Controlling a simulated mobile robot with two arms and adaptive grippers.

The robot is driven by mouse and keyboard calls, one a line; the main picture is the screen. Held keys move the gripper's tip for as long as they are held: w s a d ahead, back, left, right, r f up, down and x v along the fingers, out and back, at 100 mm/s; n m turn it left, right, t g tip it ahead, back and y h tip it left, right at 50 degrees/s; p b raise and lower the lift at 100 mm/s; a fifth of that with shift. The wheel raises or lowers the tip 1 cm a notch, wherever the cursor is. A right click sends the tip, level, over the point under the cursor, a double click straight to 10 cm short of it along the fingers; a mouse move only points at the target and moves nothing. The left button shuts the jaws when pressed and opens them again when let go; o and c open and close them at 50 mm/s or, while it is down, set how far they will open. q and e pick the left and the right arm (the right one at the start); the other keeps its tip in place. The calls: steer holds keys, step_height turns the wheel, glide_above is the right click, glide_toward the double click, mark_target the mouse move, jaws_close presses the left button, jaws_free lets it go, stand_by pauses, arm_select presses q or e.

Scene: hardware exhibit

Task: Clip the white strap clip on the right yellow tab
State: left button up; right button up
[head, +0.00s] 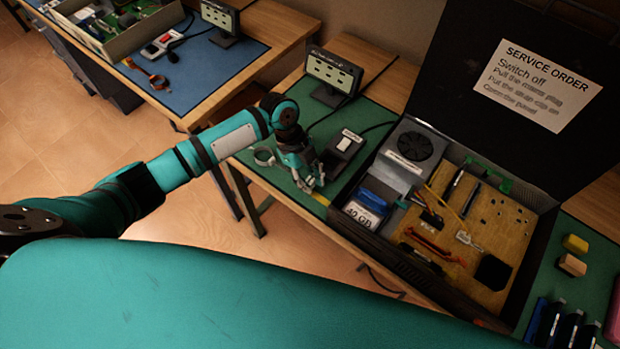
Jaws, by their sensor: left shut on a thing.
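My left gripper (308,182) is low over the front part of the green mat, left of the open case. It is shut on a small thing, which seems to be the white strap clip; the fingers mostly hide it. A pale strap loop (264,156) lies on the mat just left of the gripper. A yellow tab (320,198) shows at the mat's front edge, just below the fingertips; I cannot tell whether the clip touches it. My right gripper is not in view.
The open black case (531,246) with computer parts stands right of the gripper. A black switch box (345,145) is close behind the gripper, and a display (334,70) stands farther back. Another table with a blue mat (205,68) is at upper left.

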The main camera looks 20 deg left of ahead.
arm_select(q)
steer(key=shift+f+b, duration=0.8)
steer(key=shift+f, duration=0.4)
stand_by(0.4)
steer(key=o, duration=0.9)
steer(key=shift+c, duration=0.2)
steer(key=shift+o, duration=0.4)
steer(key=shift+o, duration=1.2)
steer(key=shift+r+p, duration=0.75)
steer(key=shift+r, duration=0.05)
steer(key=shift+r+p, duration=2.6)
steer(key=shift+r, duration=0.3)
